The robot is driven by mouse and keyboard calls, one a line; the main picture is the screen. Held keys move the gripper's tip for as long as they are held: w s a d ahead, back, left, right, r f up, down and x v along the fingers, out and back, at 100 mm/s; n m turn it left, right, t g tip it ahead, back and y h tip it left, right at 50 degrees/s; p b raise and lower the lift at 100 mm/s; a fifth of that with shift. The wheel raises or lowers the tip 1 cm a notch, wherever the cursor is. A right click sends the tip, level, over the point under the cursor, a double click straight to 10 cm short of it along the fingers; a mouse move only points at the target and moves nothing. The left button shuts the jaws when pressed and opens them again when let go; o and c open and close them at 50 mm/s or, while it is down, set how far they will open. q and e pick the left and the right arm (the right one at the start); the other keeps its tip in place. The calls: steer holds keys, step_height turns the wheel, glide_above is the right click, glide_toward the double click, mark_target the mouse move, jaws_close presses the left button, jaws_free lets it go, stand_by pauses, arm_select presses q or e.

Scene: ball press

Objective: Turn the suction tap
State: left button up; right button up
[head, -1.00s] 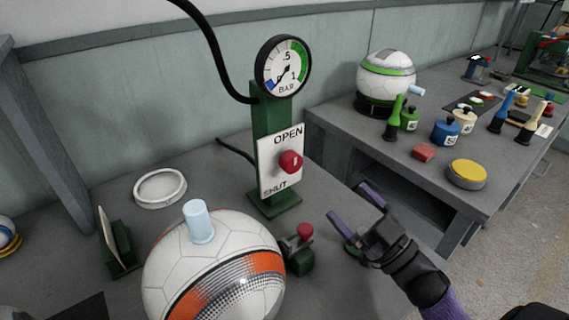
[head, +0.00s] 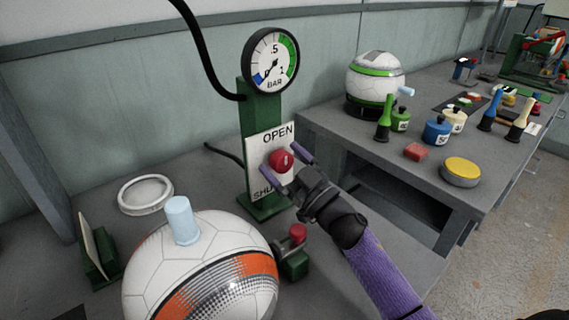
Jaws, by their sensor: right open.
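The suction tap is a red knob (head: 281,160) on a white plate (head: 262,143) marked OPEN at the top and SHUT at the bottom. The plate is fixed to a green post (head: 252,108) that carries a round BAR gauge (head: 271,60). The gauge needle points to the low, blue end. My right gripper (head: 286,168) is open, with its purple fingers on either side of the red knob, one above right and one below left. I cannot tell whether they touch it. Part of the word SHUT is hidden by the lower finger. My left gripper is not in view.
A white and orange ball (head: 200,270) with a pale blue plug (head: 182,220) stands in front of the post. A small green block with a red knob (head: 297,233) is beside it. A white ring (head: 146,194) lies at left. A second bench (head: 400,170) stands right.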

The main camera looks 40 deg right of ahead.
steer(key=c, duration=1.3)
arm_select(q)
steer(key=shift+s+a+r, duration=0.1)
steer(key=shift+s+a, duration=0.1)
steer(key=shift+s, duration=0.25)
